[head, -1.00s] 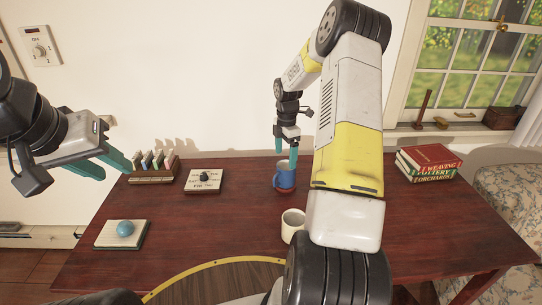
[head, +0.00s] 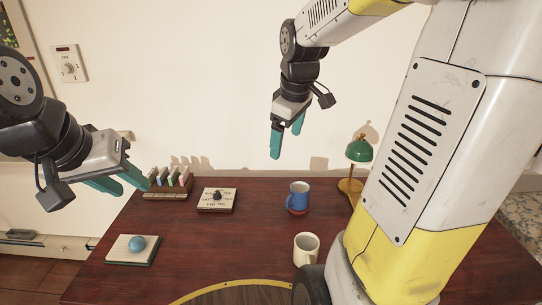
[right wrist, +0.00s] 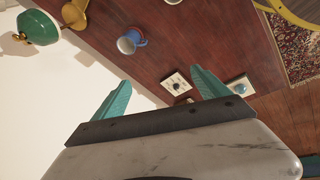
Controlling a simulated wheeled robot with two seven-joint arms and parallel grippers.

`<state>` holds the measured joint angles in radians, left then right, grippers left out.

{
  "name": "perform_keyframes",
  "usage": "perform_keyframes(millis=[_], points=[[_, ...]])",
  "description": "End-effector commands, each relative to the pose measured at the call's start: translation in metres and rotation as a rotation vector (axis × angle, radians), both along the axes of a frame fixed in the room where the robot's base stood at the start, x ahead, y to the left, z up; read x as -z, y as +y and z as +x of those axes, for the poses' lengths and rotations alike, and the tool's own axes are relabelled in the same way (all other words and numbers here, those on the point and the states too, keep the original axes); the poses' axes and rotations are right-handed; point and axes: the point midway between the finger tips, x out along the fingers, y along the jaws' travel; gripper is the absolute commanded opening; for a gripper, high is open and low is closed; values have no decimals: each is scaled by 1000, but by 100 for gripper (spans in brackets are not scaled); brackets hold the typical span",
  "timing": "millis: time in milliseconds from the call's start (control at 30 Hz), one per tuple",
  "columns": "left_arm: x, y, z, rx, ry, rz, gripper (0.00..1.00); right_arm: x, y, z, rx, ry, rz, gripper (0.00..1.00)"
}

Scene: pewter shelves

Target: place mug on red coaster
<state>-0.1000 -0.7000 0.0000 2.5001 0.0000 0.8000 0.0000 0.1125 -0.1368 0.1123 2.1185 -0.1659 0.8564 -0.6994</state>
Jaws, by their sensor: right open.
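The blue mug (head: 298,194) stands upright on the red coaster (head: 298,211), of which only a thin front edge shows in the head view. The blue mug also shows in the right wrist view (right wrist: 129,41). My right gripper (head: 286,146) is open and empty, above and apart from the mug, against the wall. Its two teal fingers are spread in the right wrist view (right wrist: 160,77). My left gripper (head: 133,190) is at the left, its fingers apart and empty, away from the mug.
A cream mug (head: 306,250) stands nearer the front. A green lamp (head: 359,150) stands right of the blue mug. A dial block (head: 217,198), a block rack (head: 169,189) and a blue ball on a base (head: 137,243) are on the left. My right arm hides the table's right side.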

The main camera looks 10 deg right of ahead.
Motion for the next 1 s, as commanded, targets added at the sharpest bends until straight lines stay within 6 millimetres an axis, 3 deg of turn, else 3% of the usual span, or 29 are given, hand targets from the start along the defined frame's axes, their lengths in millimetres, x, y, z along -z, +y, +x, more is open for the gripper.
perform_keyframes(millis=[33, 200, 400, 600, 1000], points=[[0, 0, 0, 0, 0, 0, 36, -11, 7, -19, 68, -34, 35, 86], [0, 0, 0, 0, 0, 0, 36, -26, 29, -78, 318, -110, 201, 86], [0, 0, 0, 0, 0, 0, 36, -26, 46, -127, 533, -150, 386, 86], [0, 0, 0, 0, 0, 0, 36, -23, 52, -144, 616, -154, 465, 86], [0, 0, 0, 0, 0, 0, 36, -23, 52, -145, 622, -153, 469, 86]])
